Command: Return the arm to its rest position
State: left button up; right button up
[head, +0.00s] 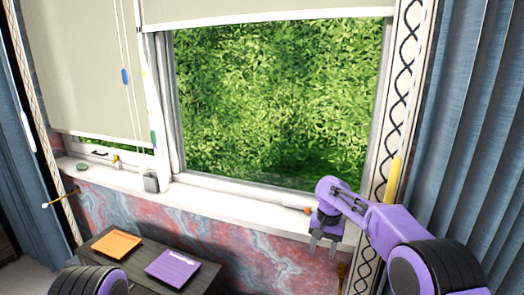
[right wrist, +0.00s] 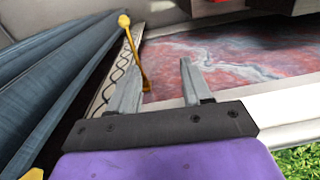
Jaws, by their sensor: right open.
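My right arm comes in from the lower right of the head view, purple with black joints. Its gripper (head: 323,246) is in front of the right end of the window sill, with its fingers pointing down. In the right wrist view the two grey fingers (right wrist: 158,82) are spread apart with nothing between them. A purple and black part of my own body shows at the bottom left of the head view. My left gripper is not visible.
A white sill (head: 230,207) runs below the window, close to my right gripper. Blue curtain (head: 480,110) hangs at the right. A yellow hook (right wrist: 138,55) shows near the fingers. A dark desk (head: 205,280) bears an orange pad (head: 116,244) and a purple pad (head: 172,268).

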jog(key=s+d+f+m+b, duration=0.1)
jog(key=s+f, duration=0.4)
jog(key=f, duration=0.5)
jog(key=s+d+f+t+b, duration=0.1)
jog(key=s+f, duration=0.4)
jog(key=f, duration=0.5)
jog(key=s+d+f+m+b, duration=0.1)
jog(key=s+f, duration=0.4)
jog(key=f, duration=0.5)
jog(key=s+d+f+t, duration=0.1)
jog(key=s+d+f, duration=0.15)
jog(key=s, duration=0.45)
jog(key=s+d+f, duration=0.1)
jog(key=s+f, duration=0.2)
jog(key=s, duration=0.3)
jog(key=s+d+r+h+b, duration=0.1)
jog(key=s+d+r+h, duration=0.1)
jog(key=s, duration=0.6)
jog(key=s+d+r+t+h+b, duration=0.1)
jog(key=s+d+r, duration=0.1)
jog(key=s, duration=0.7)
jog(key=shift+s+d+h, duration=0.15)
jog(key=shift+d+h, duration=0.25)
jog(key=shift+d, duration=0.3)
